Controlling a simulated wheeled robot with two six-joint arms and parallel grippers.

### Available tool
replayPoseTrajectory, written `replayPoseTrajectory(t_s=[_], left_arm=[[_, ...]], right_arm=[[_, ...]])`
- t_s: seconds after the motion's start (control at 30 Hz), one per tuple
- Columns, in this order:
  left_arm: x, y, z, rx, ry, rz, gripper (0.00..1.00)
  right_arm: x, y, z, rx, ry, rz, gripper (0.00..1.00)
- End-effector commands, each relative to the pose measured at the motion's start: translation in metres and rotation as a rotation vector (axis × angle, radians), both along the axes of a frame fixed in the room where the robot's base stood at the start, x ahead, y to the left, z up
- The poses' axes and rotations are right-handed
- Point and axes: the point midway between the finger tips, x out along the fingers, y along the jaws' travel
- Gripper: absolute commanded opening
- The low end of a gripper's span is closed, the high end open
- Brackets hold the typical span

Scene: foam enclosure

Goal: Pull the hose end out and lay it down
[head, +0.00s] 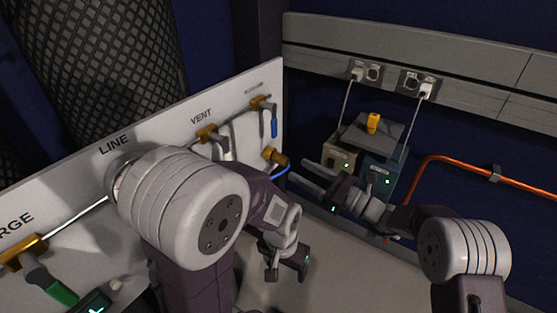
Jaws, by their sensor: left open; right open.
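My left gripper (287,272) is open and empty, pointing down below the fitting, over the pale surface.
The white panel (75,180) carries brass valves, one (207,133) under VENT. A beige box (341,158) and a teal box (379,178) stand behind my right gripper, with a yellow item (373,122) on top. An orange pipe (440,160) runs right. The pale surface (350,270) is clear.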

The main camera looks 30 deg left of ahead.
Motion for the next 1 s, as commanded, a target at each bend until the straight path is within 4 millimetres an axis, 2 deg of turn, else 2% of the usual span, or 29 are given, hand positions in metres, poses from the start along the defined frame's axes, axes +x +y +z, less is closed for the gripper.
replayPoseTrajectory(t_s=[0.53, 0.73, 1.0], left_arm=[[0.000, 0.000, 0.003, 0.000, 0.001, -0.002, 0.73], [0.000, 0.000, 0.003, 0.000, 0.001, -0.002, 0.73], [0.000, 0.000, 0.003, 0.000, 0.001, -0.002, 0.73]], right_arm=[[0.005, 0.072, 0.010, 0.000, -0.001, 0.002, 0.49], [0.006, 0.084, 0.011, -0.001, 0.000, 0.001, 0.49], [0.006, 0.086, 0.011, -0.001, 0.000, 0.000, 0.49]])
